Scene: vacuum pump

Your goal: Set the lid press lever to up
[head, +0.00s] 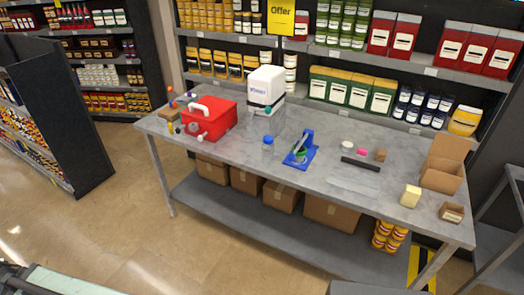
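A blue device (312,159), which looks like the lid press, stands near the middle of the grey table (235,146). It has a flat base and a blue arm slanting up to the right. A small dark green round thing sits on its base. The device is small in the head view, so I cannot tell which part is the lever or how it is set. My gripper is not in view.
A red box (213,124) with a white handle and a white machine (265,88) stand left of the device. A blue-capped bottle (268,147) stands close to its left. A dark bar (360,164) lies to its right. An open cardboard box (440,177) stands at the right end. Floor is clear before the table.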

